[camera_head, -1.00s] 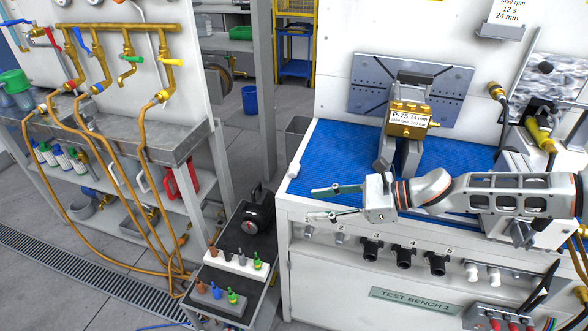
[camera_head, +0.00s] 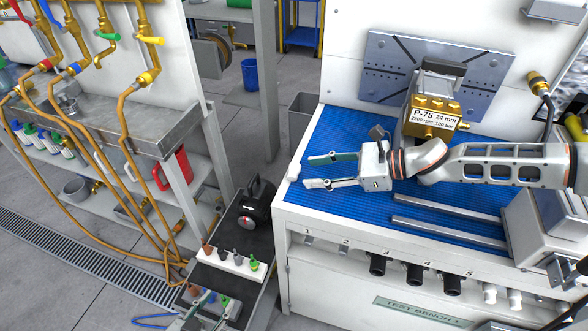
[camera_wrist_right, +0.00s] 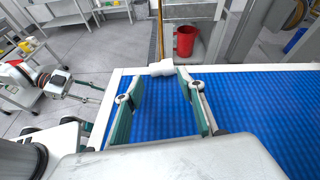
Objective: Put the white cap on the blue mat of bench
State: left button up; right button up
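A small white cap (camera_head: 293,172) lies at the left edge of the bench, beside the blue mat (camera_head: 340,136). In the right wrist view the cap (camera_wrist_right: 161,68) sits on the white rim at the mat's far edge, just beyond and between the fingertips. My right gripper (camera_head: 309,171) is open and empty, low over the mat, its fingers pointing left at the cap. My left gripper (camera_head: 212,306) is at the bottom of the head view, partly cut off, over the small cart. It also shows in the right wrist view (camera_wrist_right: 95,92), with its fingers apart.
A brass pump (camera_head: 433,115) stands on the mat behind my right arm. Two metal rails (camera_head: 450,229) lie on the mat's right part. The cart (camera_head: 235,185) left of the bench holds a black device (camera_head: 255,209) and several small fittings. The mat's front left is clear.

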aim_at(298, 170)
jog(key=x, duration=0.5)
jog(key=shift+w+a+r, duration=0.15)
jog(key=shift+w+a, duration=0.1)
jog(key=shift+a, duration=0.15)
jog(key=shift+c, duration=0.4)
jog(key=c, duration=0.6)
